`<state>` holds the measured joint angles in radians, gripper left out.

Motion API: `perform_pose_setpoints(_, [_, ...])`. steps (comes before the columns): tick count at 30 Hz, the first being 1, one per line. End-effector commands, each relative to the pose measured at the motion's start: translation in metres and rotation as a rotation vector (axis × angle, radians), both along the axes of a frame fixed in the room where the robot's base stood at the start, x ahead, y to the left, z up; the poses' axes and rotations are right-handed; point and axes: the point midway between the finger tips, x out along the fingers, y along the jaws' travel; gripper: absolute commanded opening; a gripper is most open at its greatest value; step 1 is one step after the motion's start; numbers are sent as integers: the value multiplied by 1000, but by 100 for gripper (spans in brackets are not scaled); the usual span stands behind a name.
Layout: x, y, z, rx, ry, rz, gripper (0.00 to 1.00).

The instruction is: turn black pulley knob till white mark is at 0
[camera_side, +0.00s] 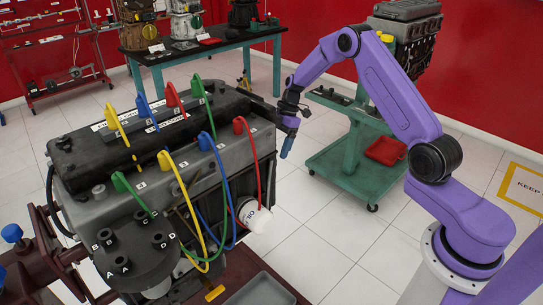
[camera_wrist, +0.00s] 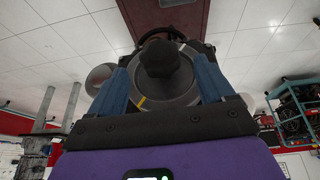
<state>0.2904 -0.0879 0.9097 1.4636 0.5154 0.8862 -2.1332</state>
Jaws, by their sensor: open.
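In the wrist view, a round black knob (camera_wrist: 160,59) stands out from the middle of a dark grey pulley disc (camera_wrist: 178,97). My gripper (camera_wrist: 163,72) is open, with one blue finger on each side of the knob and a visible gap to it. The fingers overlap the disc's edges. A small yellowish mark shows at the disc's lower left and a small pale mark at its upper right; I cannot read a 0. In the side view, my gripper (camera_side: 288,146) is at the far right end of the engine (camera_side: 85,165); the knob and pulley are hidden there.
Coloured leads (camera_side: 258,165) loop over the engine's top and near side. A white oil filter (camera_side: 254,215) sticks out low on its right. A green wheeled stand (camera_side: 350,170) with another engine is behind my arm. Open tiled floor lies right of the engine.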

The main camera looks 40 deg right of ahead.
Motion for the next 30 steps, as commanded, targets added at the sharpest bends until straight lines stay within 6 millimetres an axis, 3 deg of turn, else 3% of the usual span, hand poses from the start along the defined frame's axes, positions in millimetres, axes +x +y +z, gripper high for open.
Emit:
perform_pose_setpoints(3, [0, 8, -18, 0, 3, 2, 82])
perform_pose_setpoints(9, [1, 15, -35, 0, 0, 1, 82])
perform_pose_setpoints(20, [2, 16, -39, -1, -2, 1, 82])
perform_pose_setpoints(25, [2, 16, -39, -1, -1, 1, 29])
perform_pose_setpoints(26, [2, 16, -38, -1, -1, 1, 25])
perform_pose_setpoints(30, [2, 16, -38, 0, 1, 0, 25])
